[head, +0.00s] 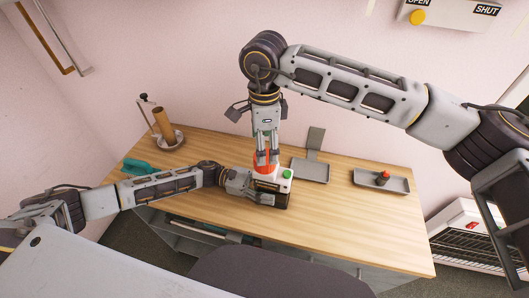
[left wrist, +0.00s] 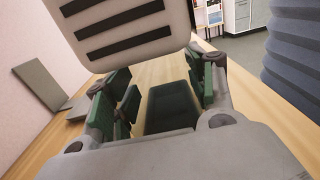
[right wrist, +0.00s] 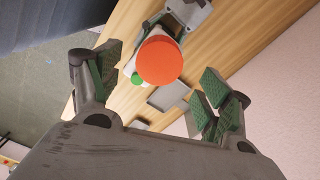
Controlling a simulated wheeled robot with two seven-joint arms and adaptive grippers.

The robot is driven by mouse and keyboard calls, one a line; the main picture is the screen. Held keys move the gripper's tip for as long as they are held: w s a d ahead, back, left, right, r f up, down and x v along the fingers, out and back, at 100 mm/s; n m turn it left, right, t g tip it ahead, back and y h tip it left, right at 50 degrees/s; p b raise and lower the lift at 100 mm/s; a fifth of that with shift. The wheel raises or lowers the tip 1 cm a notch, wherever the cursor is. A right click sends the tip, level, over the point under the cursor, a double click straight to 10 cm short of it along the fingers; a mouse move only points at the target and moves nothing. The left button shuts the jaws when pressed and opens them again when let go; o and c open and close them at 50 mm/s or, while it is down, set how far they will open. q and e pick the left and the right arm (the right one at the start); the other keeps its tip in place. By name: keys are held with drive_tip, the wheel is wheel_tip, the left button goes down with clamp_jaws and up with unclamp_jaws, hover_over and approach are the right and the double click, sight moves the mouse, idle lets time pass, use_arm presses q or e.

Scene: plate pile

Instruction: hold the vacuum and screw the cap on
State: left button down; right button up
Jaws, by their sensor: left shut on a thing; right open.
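The vacuum (head: 281,186) is a white and dark boxy body with a green button, upright on the table. An orange-red round cap (head: 262,167) is at its top; I cannot tell whether it is seated. My left gripper (head: 250,186) is shut on the vacuum's body from the left. The vacuum's slotted white part (left wrist: 125,28) fills the top of the left wrist view. My right gripper (head: 267,152) points down over the cap, open. In the right wrist view the cap (right wrist: 160,62) shows beyond the spread fingers, hiding part of the vacuum.
A grey tray (head: 311,174) with an upright panel is behind the vacuum. Another tray (head: 399,184) at right holds a small red-topped item (head: 383,177). At the left are a stand with a brown cylinder (head: 164,124) and a teal object (head: 136,167). The table's front right is clear.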

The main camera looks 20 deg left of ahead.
drive_tip(key=shift+r, duration=2.95)
use_arm(q)
drive_tip(key=shift+c, duration=2.2)
unclamp_jaws()
drive_tip(key=shift+a, duration=0.1)
drive_tip(key=shift+a, duration=5.9)
